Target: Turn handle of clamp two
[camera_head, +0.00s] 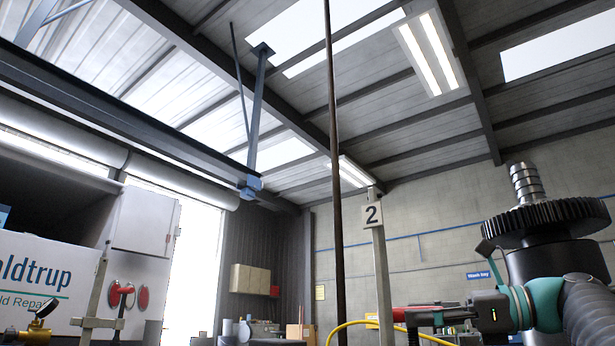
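Clamp two shows as an upright pale metal bar (382,275) with a plate marked "2" (373,215) at its top, right of centre. A red piece (399,314), which looks like the clamp's handle, sits low beside the bar. My gripper (412,318) reaches in from the right, lying level at the bottom of the picture, with its fingers at or very close to the red piece. I cannot tell whether the fingers are closed on it. The lower part of the clamp is cut off by the picture's edge.
A black toothed gear (548,220) with a ribbed metal shaft end (526,184) stands right, by my arm. A thin dark vertical rod (334,150) rises at centre. A yellow hose (350,324) curves below. Another metal bar with a crosspiece (98,322) stands left.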

